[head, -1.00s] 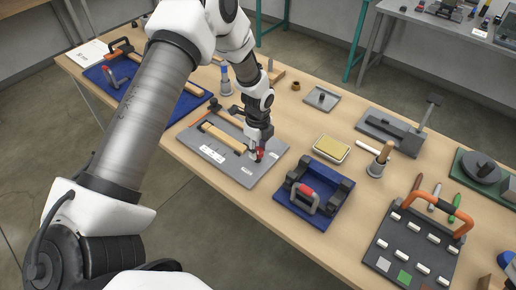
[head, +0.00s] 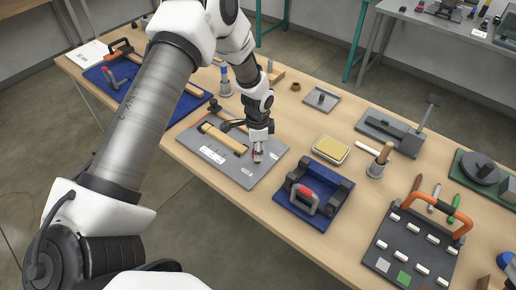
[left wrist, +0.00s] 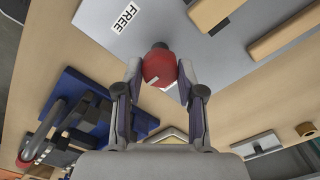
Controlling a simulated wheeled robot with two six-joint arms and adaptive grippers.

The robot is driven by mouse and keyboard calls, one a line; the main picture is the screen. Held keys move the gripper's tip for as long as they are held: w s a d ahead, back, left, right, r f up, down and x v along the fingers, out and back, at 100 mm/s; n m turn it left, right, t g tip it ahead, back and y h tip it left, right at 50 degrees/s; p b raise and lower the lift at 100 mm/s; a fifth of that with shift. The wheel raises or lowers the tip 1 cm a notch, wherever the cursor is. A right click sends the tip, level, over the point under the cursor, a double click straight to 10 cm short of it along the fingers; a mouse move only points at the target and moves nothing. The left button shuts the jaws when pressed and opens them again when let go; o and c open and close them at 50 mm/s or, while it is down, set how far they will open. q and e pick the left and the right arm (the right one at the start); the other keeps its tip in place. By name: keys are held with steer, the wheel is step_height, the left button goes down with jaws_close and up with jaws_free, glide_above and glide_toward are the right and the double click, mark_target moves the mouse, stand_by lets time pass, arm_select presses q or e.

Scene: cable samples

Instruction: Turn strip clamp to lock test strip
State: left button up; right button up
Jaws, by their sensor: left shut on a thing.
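The grey plate (head: 238,174) lies on the table with a pale wooden strip (head: 224,139) on it. The strip clamp's red knob (left wrist: 159,67) stands near one edge of the plate, and a white FREE label (left wrist: 125,17) is on the plate beside it. In the left wrist view, my left gripper (left wrist: 158,82) has its two fingers against the knob's sides. In the head view, my left gripper (head: 258,155) points down at the knob, which is mostly hidden there. My right gripper is not in view.
A blue fixture with a red-and-grey handle (head: 305,197) stands close to the right of the plate. A yellow-topped block (head: 331,149) and a wooden-handled tool in a cup (head: 379,160) stand beyond. Bare table lies along the front edge.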

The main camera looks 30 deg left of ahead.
arm_select(q)
steer(key=shift+s+f+n, duration=0.25)
steer(key=shift+n, duration=0.05)
steer(key=o, duration=1.1)
steer(key=shift+o, duration=0.2)
steer(key=shift+w, duration=0.1)
steer(key=shift+r, duration=0.1)
steer(key=shift+w+r, duration=0.1)
steer(key=shift+r, duration=0.15)
step_height(320, 180, up, 11)
steer(key=shift+r, duration=0.2)
steer(key=shift+a, duration=0.1)
